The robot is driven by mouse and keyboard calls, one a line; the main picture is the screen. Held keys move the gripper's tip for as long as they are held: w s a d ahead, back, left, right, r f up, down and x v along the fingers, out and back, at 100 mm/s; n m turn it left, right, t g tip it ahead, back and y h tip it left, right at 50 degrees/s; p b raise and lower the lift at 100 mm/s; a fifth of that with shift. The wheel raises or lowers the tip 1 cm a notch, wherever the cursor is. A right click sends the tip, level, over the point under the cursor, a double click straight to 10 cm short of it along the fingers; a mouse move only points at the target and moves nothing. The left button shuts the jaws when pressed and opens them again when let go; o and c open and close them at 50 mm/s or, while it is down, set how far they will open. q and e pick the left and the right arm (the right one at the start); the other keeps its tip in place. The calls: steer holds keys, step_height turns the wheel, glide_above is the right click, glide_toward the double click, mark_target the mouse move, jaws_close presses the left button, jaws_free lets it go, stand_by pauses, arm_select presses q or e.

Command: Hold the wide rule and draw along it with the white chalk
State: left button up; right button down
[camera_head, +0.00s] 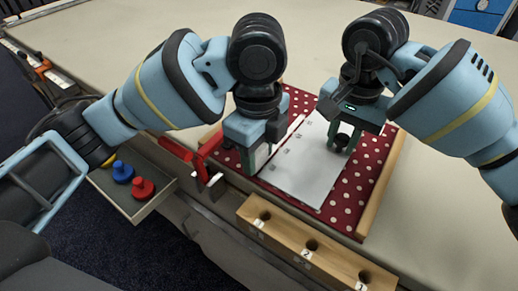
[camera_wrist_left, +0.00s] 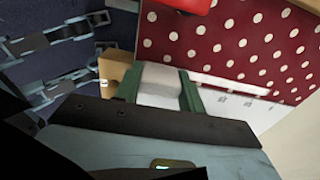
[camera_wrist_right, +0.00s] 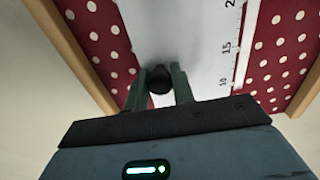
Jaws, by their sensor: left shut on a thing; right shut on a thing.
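The wide rule (camera_head: 300,172) is a white plate lying on red cloth with white dots. Scale marks and numbers show along one edge in the right wrist view (camera_wrist_right: 222,45). My right gripper (camera_head: 343,138) is shut on the rule's black knob (camera_wrist_right: 159,80). My left gripper (camera_head: 256,158) is shut on the white chalk (camera_wrist_left: 160,84), a thick pale piece between green fingers, at the rule's left edge. A bright white streak (camera_wrist_left: 232,85) runs along that edge from the chalk. The chalk's tip is hidden, so I cannot tell whether it touches the cloth.
The dotted cloth (camera_head: 368,165) lies between wooden strips (camera_head: 381,190). A wooden block (camera_head: 290,232) with numbered holes stands at the table's front edge. A red clamp (camera_head: 205,155) is left of the cloth. An open drawer (camera_head: 150,208) holds blue and red knobbed pieces. The far table is clear.

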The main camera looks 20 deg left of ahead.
arm_select(q)
steer(key=shift+r, duration=3.55)
arm_select(e)
steer(key=c, duration=1.1)
jaws_free()
step_height(320, 180, up, 12)
steer(key=shift+s, duration=0.1)
